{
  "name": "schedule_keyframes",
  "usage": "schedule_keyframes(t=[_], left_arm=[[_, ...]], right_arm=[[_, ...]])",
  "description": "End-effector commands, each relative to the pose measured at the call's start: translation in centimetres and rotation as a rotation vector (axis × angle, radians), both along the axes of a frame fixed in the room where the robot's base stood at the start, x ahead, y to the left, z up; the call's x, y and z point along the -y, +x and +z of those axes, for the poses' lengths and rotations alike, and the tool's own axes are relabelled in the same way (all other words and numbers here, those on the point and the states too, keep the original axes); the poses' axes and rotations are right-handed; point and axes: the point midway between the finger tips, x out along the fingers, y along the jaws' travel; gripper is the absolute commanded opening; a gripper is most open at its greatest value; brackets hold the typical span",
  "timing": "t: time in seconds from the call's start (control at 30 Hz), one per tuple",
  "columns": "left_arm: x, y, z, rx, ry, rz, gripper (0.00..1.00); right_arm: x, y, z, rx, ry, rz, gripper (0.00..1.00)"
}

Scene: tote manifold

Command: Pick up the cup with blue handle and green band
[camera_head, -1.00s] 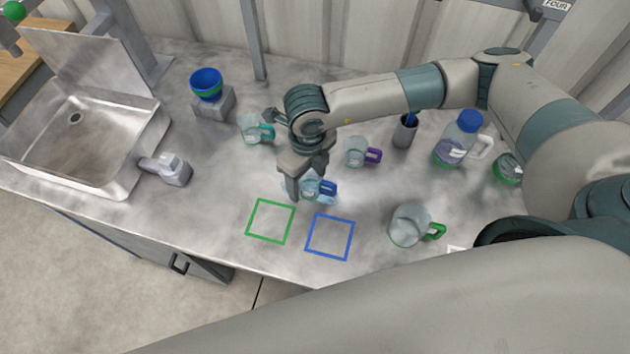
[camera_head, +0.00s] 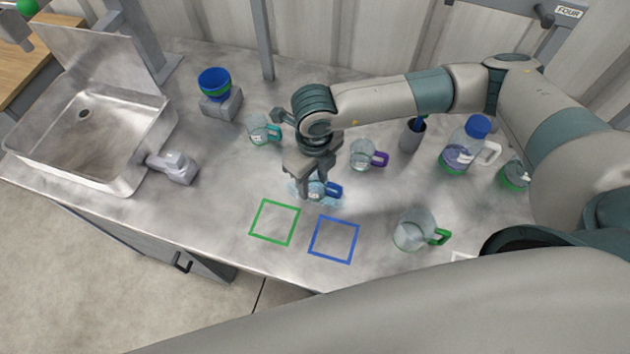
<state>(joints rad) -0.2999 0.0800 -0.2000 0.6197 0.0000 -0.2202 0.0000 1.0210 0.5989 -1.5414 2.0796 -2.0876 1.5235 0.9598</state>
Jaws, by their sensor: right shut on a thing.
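A clear cup with a blue handle (camera_head: 334,191) is on the metal counter, just behind the blue square outline. My right gripper (camera_head: 311,190) comes down over this cup from above and is shut on it. The gripper hides part of the cup, and I cannot make out a green band on it. I cannot tell whether the cup touches the counter. My left gripper is not in view.
A teal-handled cup (camera_head: 262,130), a purple-handled cup (camera_head: 363,156) and a green-handled cup (camera_head: 413,231) stand around. A bottle (camera_head: 463,148) and a grey holder (camera_head: 412,136) are at right. Green (camera_head: 274,222) and blue (camera_head: 334,240) outlines are empty. A sink (camera_head: 90,150) is at left.

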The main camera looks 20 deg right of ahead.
Motion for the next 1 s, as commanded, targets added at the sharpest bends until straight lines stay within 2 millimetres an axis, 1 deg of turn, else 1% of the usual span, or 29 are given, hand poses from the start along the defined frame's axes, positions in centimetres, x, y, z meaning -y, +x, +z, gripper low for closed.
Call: schedule_keyframes(t=[0.17,0.3,0.7,0.83,1.0], left_arm=[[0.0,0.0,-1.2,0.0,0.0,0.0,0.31],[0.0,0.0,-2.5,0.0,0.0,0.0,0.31],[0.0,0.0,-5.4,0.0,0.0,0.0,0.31],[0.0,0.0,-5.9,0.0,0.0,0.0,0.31],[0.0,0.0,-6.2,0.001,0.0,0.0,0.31]], right_arm=[[0.0,0.1,1.3,0.003,0.002,0.001,0.19],[-0.1,0.1,3.3,0.006,0.002,0.003,0.19],[-4.7,-6.1,7.9,0.003,0.003,0.009,0.19],[-5.8,-7.7,9.2,0.004,0.003,0.007,0.19],[-6.7,-8.9,10.2,0.001,0.002,0.004,0.19]])
